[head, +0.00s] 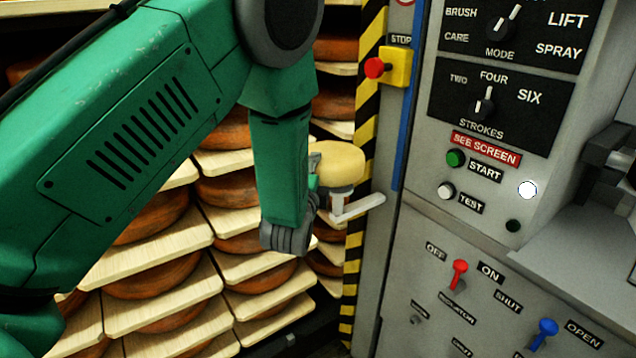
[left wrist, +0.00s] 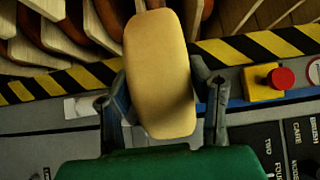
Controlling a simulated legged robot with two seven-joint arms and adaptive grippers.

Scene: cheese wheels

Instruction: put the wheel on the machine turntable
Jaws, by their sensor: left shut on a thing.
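A pale yellow cheese wheel (head: 338,163) is held up in front of the shelves, beside the striped post. It shows edge-on in the left wrist view (left wrist: 158,70), between the two fingers of my left gripper (left wrist: 165,95), which is shut on it. In the head view my green left arm hides most of this gripper and part of the wheel. The machine (head: 425,215) is the grey panelled body on the right. I cannot make out its turntable in either view. My right gripper is not in view.
Shelves of brown wheels on pale boards (head: 150,245) fill the left and back. A yellow-black striped post (head: 357,255) with a red stop button (head: 375,68) edges the machine. A pale bracket (head: 358,208) juts out below the wheel. Knobs and switches (head: 460,268) cover the panel.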

